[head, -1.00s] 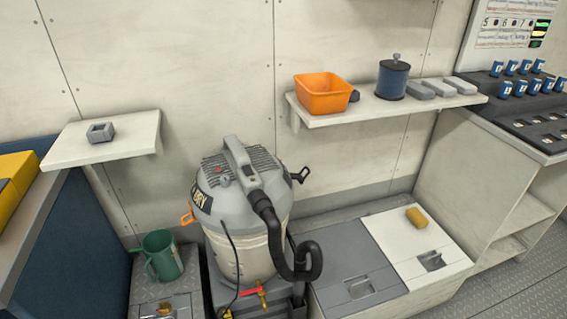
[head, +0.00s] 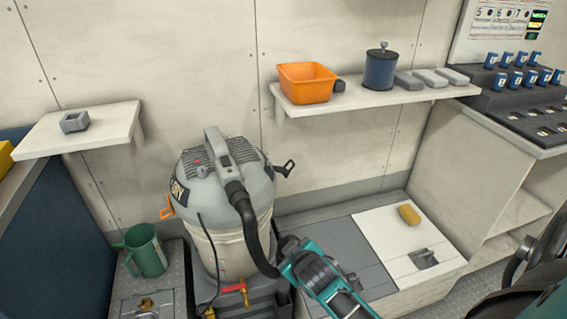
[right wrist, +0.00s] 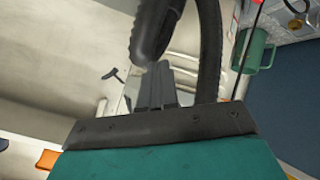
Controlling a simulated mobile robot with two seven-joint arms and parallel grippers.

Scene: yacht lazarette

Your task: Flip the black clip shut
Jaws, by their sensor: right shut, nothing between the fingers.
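The grey shop vacuum (head: 230,200) stands on a dark base by the wall. Its black clip (head: 285,168) juts out from the right side of the lid rim, standing open away from the drum. The clip also shows in the right wrist view (right wrist: 113,74), left of the fingers. My right gripper (head: 287,243) is below the clip, beside the black hose, with a gap to the clip. In the right wrist view its fingers (right wrist: 157,85) are together and empty. My left gripper is out of view.
The black hose (head: 252,232) hangs down the vacuum's front right. An orange clip (head: 167,208) is at its left, near a green jug (head: 146,252). A shelf (head: 380,100) with an orange tub (head: 306,83) is above right. A sponge (head: 409,214) lies on the white hatch.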

